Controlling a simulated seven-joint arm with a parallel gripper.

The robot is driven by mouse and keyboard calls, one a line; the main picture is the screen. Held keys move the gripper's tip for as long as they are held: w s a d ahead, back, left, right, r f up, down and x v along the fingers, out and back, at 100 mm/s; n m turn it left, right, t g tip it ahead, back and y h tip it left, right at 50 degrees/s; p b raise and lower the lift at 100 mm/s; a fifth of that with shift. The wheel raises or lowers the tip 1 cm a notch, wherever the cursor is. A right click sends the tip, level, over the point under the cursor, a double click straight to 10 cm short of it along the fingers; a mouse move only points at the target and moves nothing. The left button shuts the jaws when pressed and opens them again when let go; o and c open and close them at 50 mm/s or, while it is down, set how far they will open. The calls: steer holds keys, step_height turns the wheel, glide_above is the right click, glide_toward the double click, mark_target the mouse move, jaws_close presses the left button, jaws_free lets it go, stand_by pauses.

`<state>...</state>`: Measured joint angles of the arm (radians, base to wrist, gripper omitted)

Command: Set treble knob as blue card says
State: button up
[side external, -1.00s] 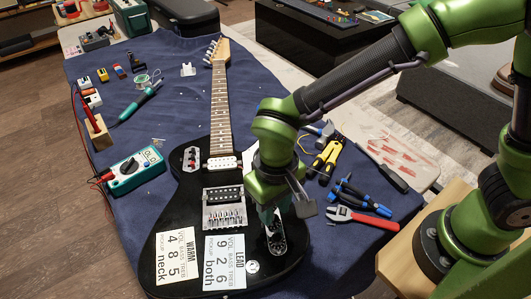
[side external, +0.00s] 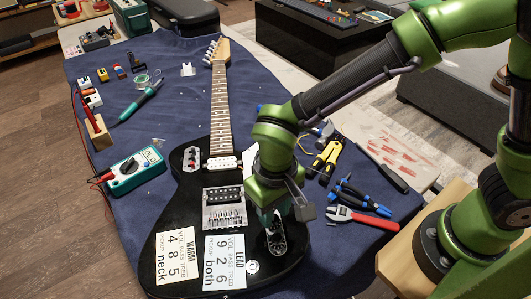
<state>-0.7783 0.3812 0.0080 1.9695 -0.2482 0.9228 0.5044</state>
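The black guitar (side external: 185,215) lies on the blue cloth. Two cards lie on its body. The right card (side external: 225,262) is pale, faintly bluish, and reads LEAD, VOL 9, BASS 2, TREB 6, PICKUP both. The left card (side external: 174,256) is whiter and reads WARM, VOL 4, BASS 8, TREB 5, PICKUP neck. A shiny metal control plate (side external: 277,243) sits right of the LEAD card. My gripper (side external: 270,218) points down over its upper end. The fingertips and any knob between them are hidden or too small to make out. The treble knob's setting is not readable.
Pliers (side external: 360,197), a red wrench (side external: 360,217) and a yellow-and-black tool (side external: 326,160) lie right of the guitar, near my arm. A teal multimeter (side external: 134,170) lies to the left.

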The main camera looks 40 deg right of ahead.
steer(key=shift+f, duration=0.95)
steer(key=shift+r, duration=0.2)
stand_by(0.4)
steer(key=shift+c, duration=0.5)
